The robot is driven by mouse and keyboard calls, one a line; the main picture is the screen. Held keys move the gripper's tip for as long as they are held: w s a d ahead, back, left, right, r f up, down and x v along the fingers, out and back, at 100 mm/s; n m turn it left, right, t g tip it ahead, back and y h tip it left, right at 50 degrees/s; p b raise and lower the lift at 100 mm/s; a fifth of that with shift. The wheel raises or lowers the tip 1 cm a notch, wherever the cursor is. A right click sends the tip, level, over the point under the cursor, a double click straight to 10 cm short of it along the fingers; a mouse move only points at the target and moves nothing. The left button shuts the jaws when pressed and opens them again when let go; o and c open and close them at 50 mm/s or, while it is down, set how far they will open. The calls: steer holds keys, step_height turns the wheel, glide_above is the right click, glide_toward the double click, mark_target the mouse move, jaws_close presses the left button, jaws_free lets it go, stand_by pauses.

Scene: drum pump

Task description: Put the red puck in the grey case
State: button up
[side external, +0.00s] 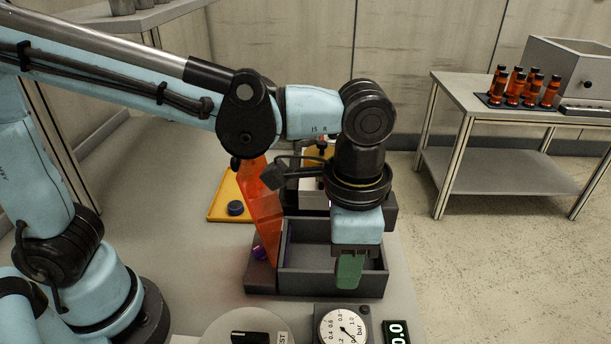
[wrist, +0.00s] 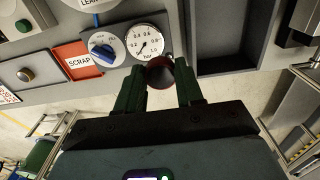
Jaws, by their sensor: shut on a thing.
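The grey case (side external: 308,284) is an open dark grey box in the middle of the side view. In the wrist view, the case (wrist: 232,66) shows at the upper right, with a dark inside. My gripper (side external: 349,284) has green fingers and points down over the front right part of the case in the side view. In the wrist view, my gripper (wrist: 160,82) is shut on the red puck (wrist: 160,74), which looks dark red between the fingertips. The puck is hidden in the side view. I cannot tell how high it is above the case.
A pressure gauge (side external: 342,328) and a round dial plate (side external: 222,328) stand in front of the case. An orange see-through panel (side external: 262,215) rises at its left. A yellow tray (side external: 218,205) with a dark blue puck (side external: 236,208) lies behind. A red SCRAP label (wrist: 78,62) shows in the wrist view.

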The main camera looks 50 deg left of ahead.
steer(key=shift+f, duration=0.85)
steer(key=shift+w+a+f, duration=0.2)
steer(key=shift+w+f, duration=0.1)
steer(key=w+a+f, duration=0.2)
steer(key=w, duration=0.1)
steer(key=w+a+f, duration=0.4)
steer(key=w, duration=0.1)
steer(key=shift+w+a+f, duration=0.25)
steer(key=shift+w, duration=0.1)
steer(key=shift+w+f, duration=0.1)
steer(key=shift+f, duration=2)
steer(key=o, duration=1)
steer(key=shift+f, duration=0.1)
